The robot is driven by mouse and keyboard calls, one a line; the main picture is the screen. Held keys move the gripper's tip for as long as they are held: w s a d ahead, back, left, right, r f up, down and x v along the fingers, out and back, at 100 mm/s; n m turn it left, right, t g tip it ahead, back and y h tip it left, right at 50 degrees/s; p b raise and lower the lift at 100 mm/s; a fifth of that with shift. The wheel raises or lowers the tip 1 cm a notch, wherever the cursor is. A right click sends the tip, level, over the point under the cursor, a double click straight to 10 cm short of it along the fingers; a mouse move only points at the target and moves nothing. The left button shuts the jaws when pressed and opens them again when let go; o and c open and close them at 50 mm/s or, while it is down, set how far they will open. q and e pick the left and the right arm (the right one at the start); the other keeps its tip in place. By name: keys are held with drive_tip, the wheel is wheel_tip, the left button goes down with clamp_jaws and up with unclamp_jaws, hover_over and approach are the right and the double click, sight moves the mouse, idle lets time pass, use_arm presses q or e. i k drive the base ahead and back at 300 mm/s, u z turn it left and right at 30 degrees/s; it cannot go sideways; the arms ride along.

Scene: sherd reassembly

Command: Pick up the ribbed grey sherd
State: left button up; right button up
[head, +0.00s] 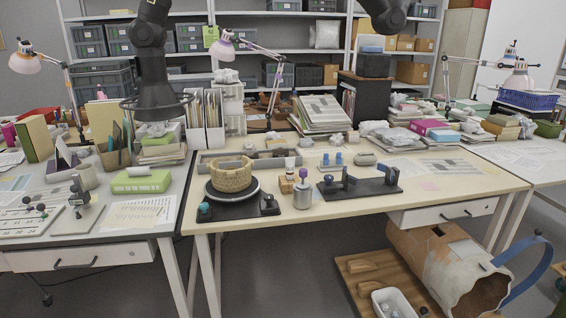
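I cannot clearly pick out a ribbed grey sherd. A small grey piece (367,159) lies toward the back of the middle table, but its surface is too small to show ribs. A tan ribbed pot (231,174) sits on a dark round turntable (232,194) at the left of that table. My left gripper (158,128) hangs over the back of the left table, apart from the middle table's objects; its fingers are too unclear to tell open from shut. Only a dark part of my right arm shows at the top edge; its gripper is out of view.
A black stand with posts (360,187) and a grey metal canister (302,195) stand on the middle table. Stacked papers (322,115) and a dark box stack line its back. The front right of the table is mostly clear. A large broken vessel (450,262) lies below.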

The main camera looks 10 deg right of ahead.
sight(278, 153)
drive_tip(key=u, duration=0.1)
drive_tip(key=i, duration=1)
drive_tip(key=z, duration=0.95)
